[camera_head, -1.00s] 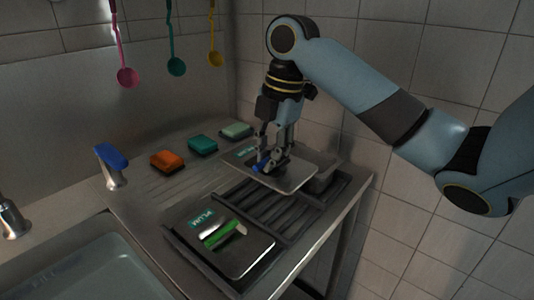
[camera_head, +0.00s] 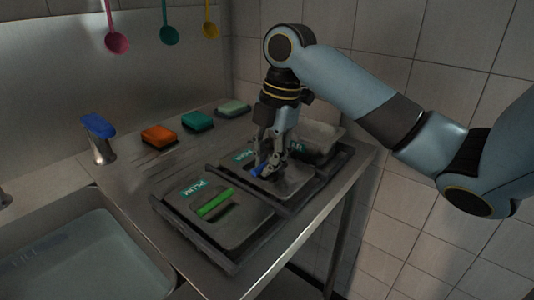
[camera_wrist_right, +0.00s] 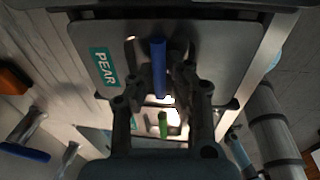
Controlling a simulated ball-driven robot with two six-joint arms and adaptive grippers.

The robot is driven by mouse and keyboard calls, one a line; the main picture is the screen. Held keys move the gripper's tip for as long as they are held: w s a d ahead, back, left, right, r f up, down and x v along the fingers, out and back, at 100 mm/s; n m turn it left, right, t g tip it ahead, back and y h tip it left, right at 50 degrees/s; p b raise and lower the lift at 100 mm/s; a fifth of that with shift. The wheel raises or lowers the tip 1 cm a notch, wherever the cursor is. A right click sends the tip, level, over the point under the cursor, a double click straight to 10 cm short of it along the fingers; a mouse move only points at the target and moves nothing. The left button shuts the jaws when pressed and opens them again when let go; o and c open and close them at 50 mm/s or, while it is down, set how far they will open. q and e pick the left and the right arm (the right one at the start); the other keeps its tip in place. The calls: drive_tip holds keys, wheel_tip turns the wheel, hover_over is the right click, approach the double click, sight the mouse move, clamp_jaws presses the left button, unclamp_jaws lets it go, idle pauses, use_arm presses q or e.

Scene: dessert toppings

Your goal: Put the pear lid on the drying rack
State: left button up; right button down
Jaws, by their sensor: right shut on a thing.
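The pear lid (camera_head: 293,184) is a grey metal plate with a blue handle and a teal PEAR label. My right gripper (camera_head: 268,167) is shut on its blue handle, which also shows in the right wrist view (camera_wrist_right: 158,65). The plum lid (camera_head: 245,230), with a green handle, lies at the rack's near end. My left gripper is not in view.
A grey tray-like piece (camera_head: 320,133) with a teal label is behind the pear lid. Orange (camera_head: 160,136), teal (camera_head: 198,121) and pale green (camera_head: 233,108) sponges lie along the back. A blue-topped tap (camera_head: 97,125) and a sink (camera_head: 85,262) are at the left.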

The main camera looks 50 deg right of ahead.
drive_tip(key=c, duration=1.2)
unclamp_jaws()
drive_tip(key=shift+c, duration=0.2)
drive_tip(key=shift+r, duration=0.15)
wheel_tip(320, 180, up, 7)
drive_tip(key=s, duration=0.1)
drive_tip(key=shift+d, duration=0.4)
